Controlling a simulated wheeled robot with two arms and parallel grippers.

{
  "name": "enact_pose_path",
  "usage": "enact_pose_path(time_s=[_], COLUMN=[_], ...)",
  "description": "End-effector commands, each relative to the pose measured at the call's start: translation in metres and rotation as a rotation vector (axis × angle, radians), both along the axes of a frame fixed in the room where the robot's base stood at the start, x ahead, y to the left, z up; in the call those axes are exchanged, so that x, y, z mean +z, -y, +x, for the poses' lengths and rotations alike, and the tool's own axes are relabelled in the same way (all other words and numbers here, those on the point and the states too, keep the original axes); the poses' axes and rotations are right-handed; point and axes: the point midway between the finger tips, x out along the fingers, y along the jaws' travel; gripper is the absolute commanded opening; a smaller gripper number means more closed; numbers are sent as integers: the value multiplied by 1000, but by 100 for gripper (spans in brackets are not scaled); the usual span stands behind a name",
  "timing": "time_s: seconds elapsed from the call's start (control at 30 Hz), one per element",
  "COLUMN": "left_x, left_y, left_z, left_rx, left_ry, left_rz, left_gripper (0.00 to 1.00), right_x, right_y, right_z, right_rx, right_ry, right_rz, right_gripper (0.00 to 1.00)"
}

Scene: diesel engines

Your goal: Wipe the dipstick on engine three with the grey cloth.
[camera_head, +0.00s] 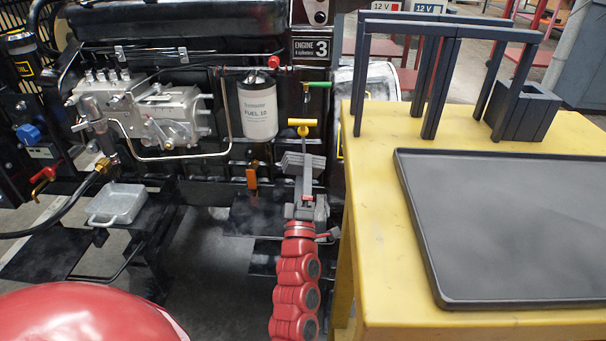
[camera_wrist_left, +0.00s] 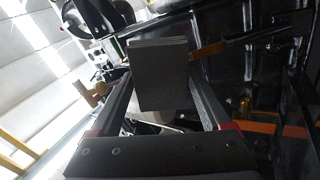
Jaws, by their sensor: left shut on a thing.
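Engine three (camera_head: 180,105) fills the left half of the head view, with its number plate (camera_head: 311,49) at the top. A yellow T-shaped handle (camera_head: 301,125), which looks like the dipstick's, stands at the engine's right side. My left gripper (camera_head: 305,186) is shut on the folded grey cloth (camera_head: 303,163), just below this handle. The left wrist view shows the cloth (camera_wrist_left: 158,72) between the two fingers (camera_wrist_left: 160,108). My right gripper is not in view.
A yellow table (camera_head: 375,240) stands close at the right, with a dark tray (camera_head: 520,220) and a dark rack (camera_head: 435,75). A green handle (camera_head: 318,84) sits above the yellow one. A white fuel filter (camera_head: 258,108) and a metal pan (camera_head: 116,204) are further left.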

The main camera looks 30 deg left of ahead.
Motion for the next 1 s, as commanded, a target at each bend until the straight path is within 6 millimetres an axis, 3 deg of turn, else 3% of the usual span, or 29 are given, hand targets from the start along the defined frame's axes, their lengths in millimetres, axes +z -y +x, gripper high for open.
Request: enact_pose_path(time_s=[0.2, 1.0], left_x=[-13, -8], left_y=[-4, -7], left_z=[6, 13], left_rx=[1, 1], left_ry=[0, 0], left_rz=[0, -1], left_gripper=[37, 37], right_x=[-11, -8], right_y=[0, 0], right_z=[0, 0], right_rx=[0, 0], right_ry=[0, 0], right_rz=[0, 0], right_gripper=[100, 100])
